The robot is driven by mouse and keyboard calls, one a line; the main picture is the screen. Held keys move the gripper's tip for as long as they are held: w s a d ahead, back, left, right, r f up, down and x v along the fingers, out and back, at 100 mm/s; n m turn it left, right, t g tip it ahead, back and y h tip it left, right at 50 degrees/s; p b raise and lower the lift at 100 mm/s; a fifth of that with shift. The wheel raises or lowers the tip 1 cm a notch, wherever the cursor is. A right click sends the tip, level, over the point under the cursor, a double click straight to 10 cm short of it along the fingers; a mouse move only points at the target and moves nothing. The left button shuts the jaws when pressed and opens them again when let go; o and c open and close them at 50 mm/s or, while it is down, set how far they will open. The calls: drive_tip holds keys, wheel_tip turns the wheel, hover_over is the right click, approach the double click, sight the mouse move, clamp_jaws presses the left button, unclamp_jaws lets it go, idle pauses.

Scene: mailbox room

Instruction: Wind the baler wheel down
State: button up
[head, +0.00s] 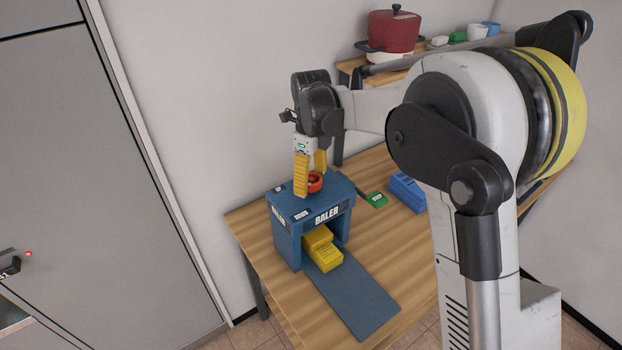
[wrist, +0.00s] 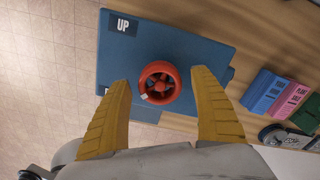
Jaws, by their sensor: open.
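The blue baler (head: 312,205) stands on the wooden table, with a white "BALER" label on its front. Its small red wheel (head: 315,182) sits on the top face; the wheel also shows in the wrist view (wrist: 159,83), with spokes and a small pale mark. An "UP" label (wrist: 123,25) is on the top plate. My gripper (head: 311,182) points down over the baler top, open and empty. In the wrist view its two yellow fingers (wrist: 163,82) stand either side of the wheel, with gaps. Yellow blocks (head: 323,250) sit inside and at the baler's opening.
A blue flat plate (head: 352,297) extends forward from the baler. A green item (head: 376,199) and a blue block (head: 407,191) lie right of it. Pink, green and blue blocks (wrist: 264,91) show in the wrist view. A shelf behind bears a red pot (head: 393,32). A wall stands behind.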

sight(311, 178)
wheel_tip(311, 178, up, 12)
idle(0.5)
